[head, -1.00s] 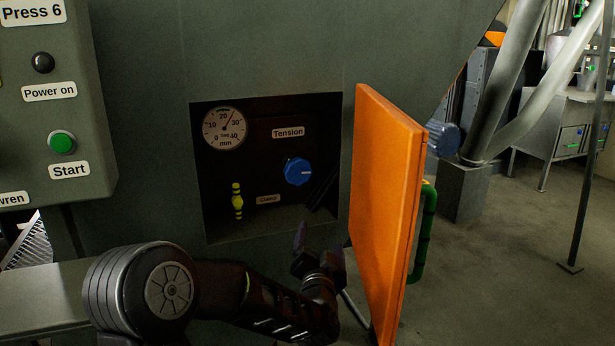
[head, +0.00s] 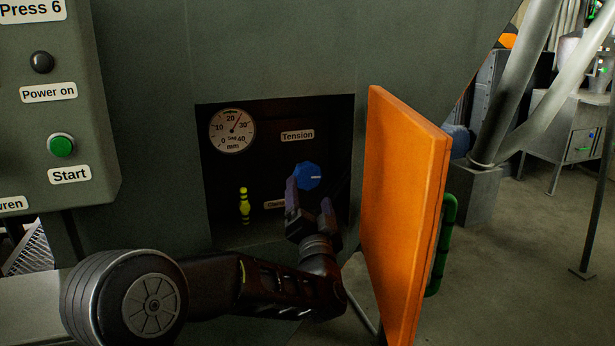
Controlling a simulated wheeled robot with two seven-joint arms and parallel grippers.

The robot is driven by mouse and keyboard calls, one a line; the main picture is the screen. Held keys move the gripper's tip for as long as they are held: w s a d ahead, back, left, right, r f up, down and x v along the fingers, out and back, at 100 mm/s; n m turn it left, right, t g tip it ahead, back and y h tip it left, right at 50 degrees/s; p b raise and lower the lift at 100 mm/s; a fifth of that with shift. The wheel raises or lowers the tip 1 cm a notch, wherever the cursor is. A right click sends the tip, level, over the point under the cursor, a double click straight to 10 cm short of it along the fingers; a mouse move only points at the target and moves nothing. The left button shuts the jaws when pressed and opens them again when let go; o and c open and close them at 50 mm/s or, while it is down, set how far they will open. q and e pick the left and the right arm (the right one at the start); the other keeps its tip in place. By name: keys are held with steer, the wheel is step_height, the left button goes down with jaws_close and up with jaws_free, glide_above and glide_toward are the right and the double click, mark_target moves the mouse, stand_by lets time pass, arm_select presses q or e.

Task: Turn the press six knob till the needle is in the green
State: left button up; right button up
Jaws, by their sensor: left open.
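The blue tension knob (head: 308,175) sits in a dark recess in the press, below the "Tension" label (head: 297,135). Its white mark points to the right. The round gauge (head: 232,131) is at the recess's upper left, marked 0 to 40 mm. Its needle points up and slightly right, between 20 and 30. A small green band shows at the top of the dial; I cannot tell whether the needle is inside it. My left gripper (head: 309,196) is open just below and in front of the knob, one finger overlapping its lower left edge in the picture. My right gripper is not in view.
A yellow-and-black clamp handle (head: 244,206) stands at the recess's lower left. The open orange door (head: 401,215) is close on the right of my left gripper. The Press 6 control box (head: 90,130) with the green Start button (head: 61,145) is at the left.

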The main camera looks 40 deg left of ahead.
mark_target(308, 180)
arm_select(q)
steer(key=x, duration=0.7)
steer(key=shift+w+a, duration=0.15)
steer(key=shift+r, duration=0.1)
steer(key=shift+c, duration=0.4)
steer(key=c, duration=1.3)
steer(key=shift+p, duration=0.3)
